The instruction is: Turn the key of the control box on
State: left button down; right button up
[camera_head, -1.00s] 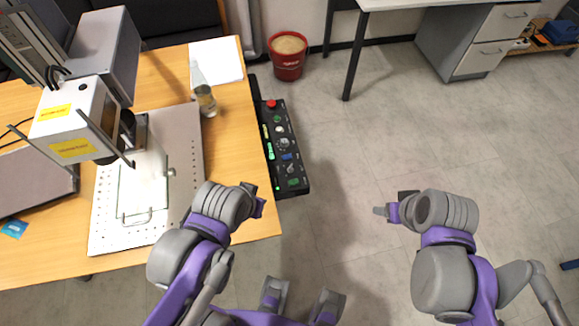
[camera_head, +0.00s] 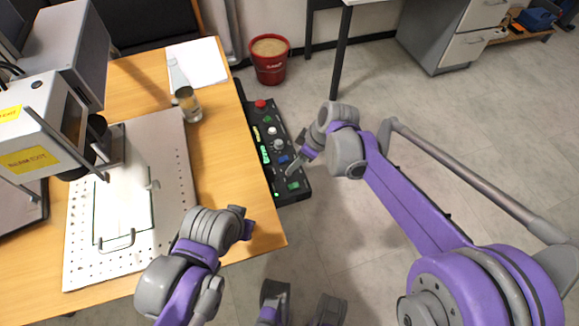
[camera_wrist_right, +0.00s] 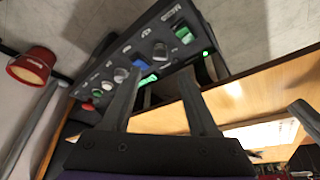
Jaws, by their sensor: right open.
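The black control box (camera_head: 259,152) runs along the right edge of the wooden table, with a row of buttons and knobs. It also shows in the right wrist view (camera_wrist_right: 132,47). A small silver knob (camera_wrist_right: 160,51), which looks like the key switch, sits between a green button (camera_wrist_right: 184,34) and a blue one (camera_wrist_right: 142,61). My right gripper (camera_head: 290,171) is at the box's near right side and hides part of it. Its two fingers are apart and empty in the right wrist view (camera_wrist_right: 161,76); contact is not visible. My left gripper (camera_head: 247,226) is over the table's near right corner, its jaws unclear.
The laser marker (camera_head: 45,120) stands on the table (camera_head: 225,165) at left, above a perforated plate (camera_head: 165,215). A red bucket (camera_head: 269,68) is on the floor behind.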

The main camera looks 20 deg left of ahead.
jog(key=b+x, duration=0.1)
jog(key=x, duration=0.6)
jog(key=shift+d, duration=0.1)
grip_shut()
